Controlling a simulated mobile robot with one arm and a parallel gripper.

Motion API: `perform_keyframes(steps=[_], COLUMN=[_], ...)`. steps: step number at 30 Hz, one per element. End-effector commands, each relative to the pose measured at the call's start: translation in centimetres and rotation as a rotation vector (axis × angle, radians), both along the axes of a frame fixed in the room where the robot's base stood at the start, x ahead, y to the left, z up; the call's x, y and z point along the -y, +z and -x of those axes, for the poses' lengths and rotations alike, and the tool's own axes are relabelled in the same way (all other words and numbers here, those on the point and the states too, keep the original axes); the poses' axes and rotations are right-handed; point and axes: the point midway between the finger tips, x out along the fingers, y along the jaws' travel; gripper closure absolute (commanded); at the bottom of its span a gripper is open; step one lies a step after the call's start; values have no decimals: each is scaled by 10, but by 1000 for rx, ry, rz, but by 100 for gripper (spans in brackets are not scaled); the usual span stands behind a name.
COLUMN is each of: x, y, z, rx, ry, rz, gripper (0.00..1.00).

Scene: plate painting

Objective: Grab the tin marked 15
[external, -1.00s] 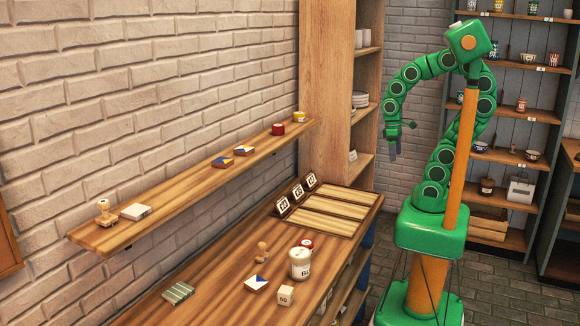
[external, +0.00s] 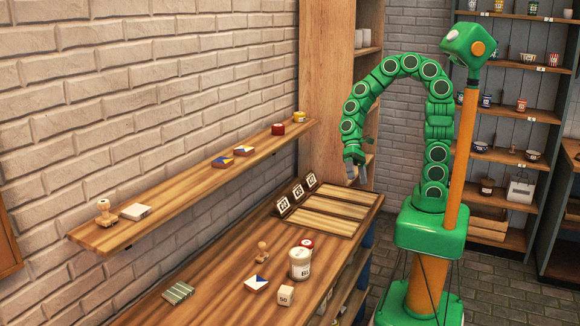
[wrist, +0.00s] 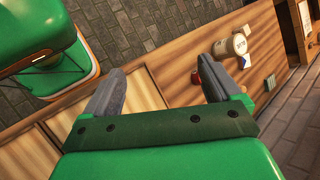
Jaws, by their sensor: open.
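A small red tin (external: 306,243) with a pale top stands on the workbench, partly hidden behind a white jar (external: 300,264). Another red tin (external: 278,129) and a yellow tin (external: 299,117) stand at the far end of the wall shelf. I cannot read the number 15 on any tin. The white jar shows beyond the right finger there (wrist: 240,45).
A wooden stamp (external: 262,252), a patterned tile (external: 256,283), a marked cube (external: 285,295) and a green striped block (external: 179,292) lie on the bench. A stand of number cards (external: 283,206) borders slatted panels (external: 322,214). The wall shelf (external: 190,189) overhangs the left.

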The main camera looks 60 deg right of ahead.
Motion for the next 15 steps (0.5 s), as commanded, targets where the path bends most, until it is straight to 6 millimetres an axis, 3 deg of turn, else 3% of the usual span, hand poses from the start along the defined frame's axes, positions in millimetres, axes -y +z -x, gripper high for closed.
perform_keyframes(steps=[15], x=[-88], y=[-39], z=[-52], rx=[-288], ry=[-252], rz=[-150], gripper=[9])
